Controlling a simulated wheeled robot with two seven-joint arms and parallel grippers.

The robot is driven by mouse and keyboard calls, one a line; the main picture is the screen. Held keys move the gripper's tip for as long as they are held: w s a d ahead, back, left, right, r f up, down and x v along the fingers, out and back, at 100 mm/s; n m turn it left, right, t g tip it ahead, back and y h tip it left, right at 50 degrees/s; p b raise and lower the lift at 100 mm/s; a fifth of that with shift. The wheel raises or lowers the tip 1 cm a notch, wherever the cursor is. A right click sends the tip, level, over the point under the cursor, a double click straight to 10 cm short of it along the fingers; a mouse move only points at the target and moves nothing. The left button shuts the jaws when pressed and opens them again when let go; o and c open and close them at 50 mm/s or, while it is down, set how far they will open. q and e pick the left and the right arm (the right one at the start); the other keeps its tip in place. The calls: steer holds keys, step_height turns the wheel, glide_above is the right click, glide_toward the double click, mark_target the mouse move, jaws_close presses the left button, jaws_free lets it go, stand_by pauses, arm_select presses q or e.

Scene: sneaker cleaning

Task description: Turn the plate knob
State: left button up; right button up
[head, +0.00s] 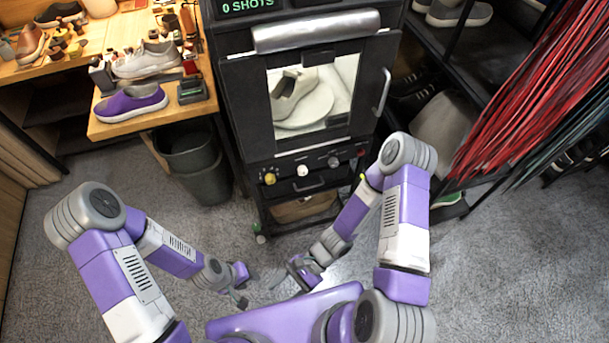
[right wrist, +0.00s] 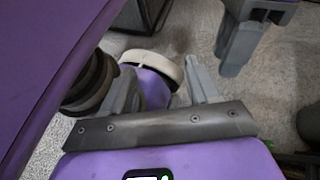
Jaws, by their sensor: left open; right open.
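The black booth (head: 232,85) stands ahead in the head view, with its windowed door shut. A light sneaker (head: 290,92) rests on a round pale plate (head: 312,113) inside. Below the door is a row of knobs: a yellow one (head: 270,178), a white one (head: 302,170), a dark one (head: 334,162) and a small red one (head: 361,152). I cannot tell which is the plate knob. My left gripper (head: 241,290) is open and empty, low in front of the booth. My right gripper (head: 291,279) is open and empty, below and apart from the knobs; its spread fingers show in the right wrist view (right wrist: 163,85).
A wooden workbench (head: 105,128) at left holds a purple shoe (head: 130,102), a light shoe (head: 147,60) and small items. A dark bin (head: 197,160) stands beside the booth. Red laces (head: 530,90) hang at right near a shoe rack. Grey floor lies open before the booth.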

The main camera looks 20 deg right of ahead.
steer(key=w+a+r+m+t+y, duration=0.3)
steer(key=w+a+m+t+y, duration=0.15)
steer(key=w+m, duration=0.2)
steer(key=m+t+h+b, duration=0.3)
steer(key=m+t+h, duration=1.3)
steer(key=m+t, duration=0.3)
glide_toward(303, 173)
steer(key=w, duration=0.3)
steer(key=shift+m+g+y, duration=0.25)
steer(key=shift+g+y, duration=0.1)
steer(key=w, duration=0.3)
steer(key=w+b, duration=0.1)
steer(key=w, duration=0.2)
steer(key=shift+w+d+r+b, duration=0.15)
steer(key=shift+w+d+b, duration=0.05)
steer(key=shift+b, duration=0.1)
steer(key=shift+c, duration=0.2)
steer(key=c, duration=1)
